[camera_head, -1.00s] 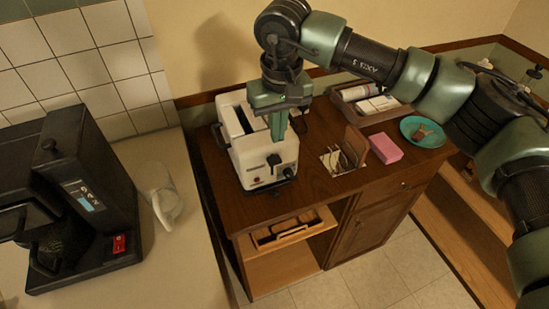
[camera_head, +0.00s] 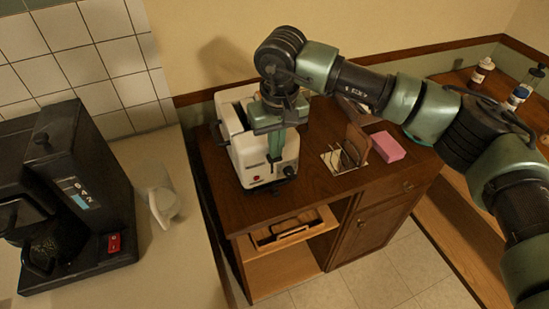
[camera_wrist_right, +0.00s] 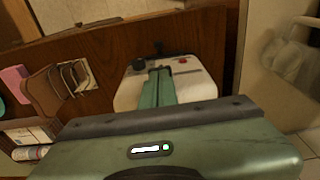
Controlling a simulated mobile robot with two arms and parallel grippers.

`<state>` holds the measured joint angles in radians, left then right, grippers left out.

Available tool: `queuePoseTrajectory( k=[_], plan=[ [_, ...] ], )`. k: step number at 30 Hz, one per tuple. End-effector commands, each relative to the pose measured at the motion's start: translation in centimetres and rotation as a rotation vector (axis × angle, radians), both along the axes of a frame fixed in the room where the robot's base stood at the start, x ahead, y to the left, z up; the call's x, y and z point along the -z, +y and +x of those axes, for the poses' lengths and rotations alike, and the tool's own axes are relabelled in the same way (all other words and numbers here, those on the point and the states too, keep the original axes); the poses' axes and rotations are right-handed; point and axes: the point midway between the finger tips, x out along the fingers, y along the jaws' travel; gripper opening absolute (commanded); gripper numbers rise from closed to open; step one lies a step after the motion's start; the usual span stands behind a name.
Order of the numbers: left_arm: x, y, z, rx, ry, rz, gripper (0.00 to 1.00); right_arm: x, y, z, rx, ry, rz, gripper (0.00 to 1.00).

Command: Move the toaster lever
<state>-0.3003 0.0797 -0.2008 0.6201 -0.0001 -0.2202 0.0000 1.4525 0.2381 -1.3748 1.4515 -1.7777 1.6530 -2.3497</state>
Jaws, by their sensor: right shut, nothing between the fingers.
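The white toaster (camera_head: 238,140) stands on the brown wooden cabinet top, its dark slots facing up. My right gripper (camera_head: 273,172) is shut and empty, pointing down at the toaster's control end. Its fingers cover part of that face. A black knob (camera_head: 289,171) shows just right of the fingertips. In the right wrist view the closed fingertips (camera_wrist_right: 158,72) overlap the toaster (camera_wrist_right: 200,88), close to the black lever (camera_wrist_right: 162,50) at its end. The black knob (camera_wrist_right: 139,63) and a red button (camera_wrist_right: 183,60) flank them. I cannot tell whether the fingers touch the lever. My left gripper is not in view.
The cabinet's front edge is close.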

Motion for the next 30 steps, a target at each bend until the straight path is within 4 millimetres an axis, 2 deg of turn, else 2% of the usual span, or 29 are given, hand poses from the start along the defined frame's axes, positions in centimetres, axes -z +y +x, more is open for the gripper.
queuePoseTrajectory(
  k=[14,29,30],
  plan=[
    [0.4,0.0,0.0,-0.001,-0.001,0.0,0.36,0.8,0.0,0.0,-0.001,0.0,0.0,0.0],
    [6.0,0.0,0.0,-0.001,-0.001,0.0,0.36,6.6,0.0,0.0,0.0,0.0,0.0,0.0],
    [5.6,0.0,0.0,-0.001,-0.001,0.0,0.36,6.2,0.0,0.1,0.0,-0.002,0.001,0.0]
  ],
)
